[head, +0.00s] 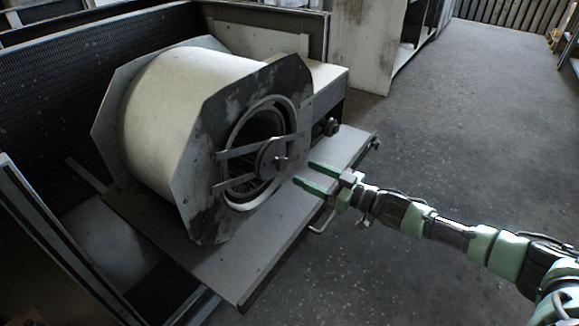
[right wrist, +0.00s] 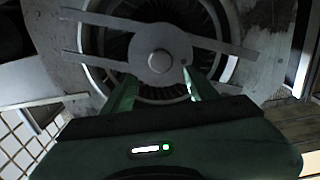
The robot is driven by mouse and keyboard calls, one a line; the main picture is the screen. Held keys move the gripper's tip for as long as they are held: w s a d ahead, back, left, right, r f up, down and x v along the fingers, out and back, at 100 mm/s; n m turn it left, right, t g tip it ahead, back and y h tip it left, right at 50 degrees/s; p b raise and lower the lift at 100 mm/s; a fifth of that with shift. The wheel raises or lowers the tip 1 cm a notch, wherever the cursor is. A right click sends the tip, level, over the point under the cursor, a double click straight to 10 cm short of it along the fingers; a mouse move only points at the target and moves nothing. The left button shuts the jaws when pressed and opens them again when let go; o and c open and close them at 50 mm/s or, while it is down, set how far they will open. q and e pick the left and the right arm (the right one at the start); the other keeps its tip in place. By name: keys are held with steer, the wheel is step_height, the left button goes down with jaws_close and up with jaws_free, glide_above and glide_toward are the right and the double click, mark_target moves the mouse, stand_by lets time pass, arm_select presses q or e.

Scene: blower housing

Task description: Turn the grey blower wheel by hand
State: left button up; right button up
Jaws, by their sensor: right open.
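The blower housing (head: 180,105) is a pale drum between two grey end plates, lying on a metal shelf. The grey blower wheel (head: 262,128) sits inside the round opening of the near plate, behind two flat bars and a hub disc (head: 272,160). In the right wrist view the wheel's fins (right wrist: 115,45) show around the hub disc (right wrist: 158,52). My right gripper (head: 302,174) is open, its two green fingers pointing at the opening from the right, just short of the hub. Whether a fingertip touches anything cannot be told. My left gripper is out of view.
The metal shelf (head: 235,270) under the housing has a handle (head: 322,222) at its front edge. A dark mesh panel (head: 50,110) stands behind on the left. A pale cabinet (head: 365,40) stands at the back. The concrete floor (head: 480,110) on the right is clear.

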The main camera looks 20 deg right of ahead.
mark_target(284, 164)
steer(key=b+x, duration=0.1)
steer(key=x, duration=0.5)
steer(key=shift+w+a, duration=0.25)
jaws_close()
